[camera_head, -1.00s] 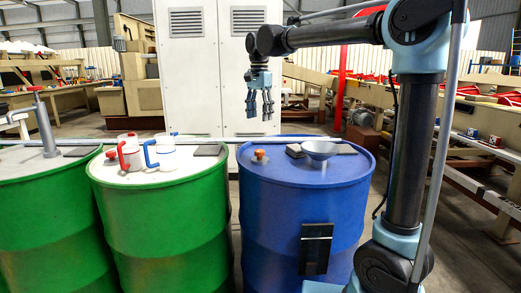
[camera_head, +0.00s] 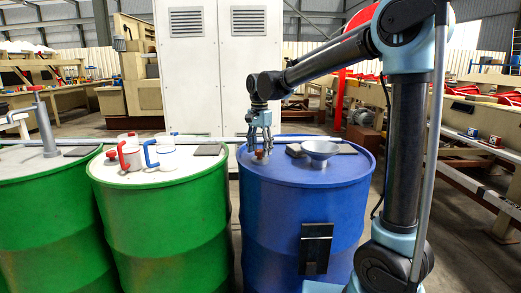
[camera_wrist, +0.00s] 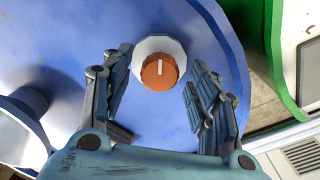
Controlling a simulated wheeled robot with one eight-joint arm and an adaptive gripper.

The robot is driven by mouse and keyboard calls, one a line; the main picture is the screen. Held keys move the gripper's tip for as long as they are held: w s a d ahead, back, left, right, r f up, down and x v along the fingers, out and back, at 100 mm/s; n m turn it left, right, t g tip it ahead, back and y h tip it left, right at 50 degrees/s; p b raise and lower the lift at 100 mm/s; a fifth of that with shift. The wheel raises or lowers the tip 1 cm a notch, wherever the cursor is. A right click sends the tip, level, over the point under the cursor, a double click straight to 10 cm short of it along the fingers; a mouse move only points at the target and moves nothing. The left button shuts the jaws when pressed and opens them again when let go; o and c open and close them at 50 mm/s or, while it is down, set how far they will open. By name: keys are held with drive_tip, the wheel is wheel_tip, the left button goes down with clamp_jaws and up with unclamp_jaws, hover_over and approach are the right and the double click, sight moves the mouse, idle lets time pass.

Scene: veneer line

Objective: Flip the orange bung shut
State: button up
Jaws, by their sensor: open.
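The orange bung (camera_wrist: 159,72) sits on a pale octagonal collar (camera_wrist: 150,47) on top of the blue drum (camera_head: 300,215). A light line runs across the bung's top in the wrist view. My gripper (camera_wrist: 157,95) is open, pointing down, with one finger set on each side of the bung and gaps between. In the head view my gripper (camera_head: 260,152) is low over the drum top, and its fingers partly cover the bung (camera_head: 261,154). Whether a finger touches the bung cannot be told.
Green drums (camera_head: 150,220) stand to the left, carrying a red-handled jug (camera_head: 128,150) and a blue-handled jug (camera_head: 162,150). A pale rail runs behind.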

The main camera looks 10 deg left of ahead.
drive_tip(key=c, duration=1.1)
drive_tip(key=shift+o, duration=0.2)
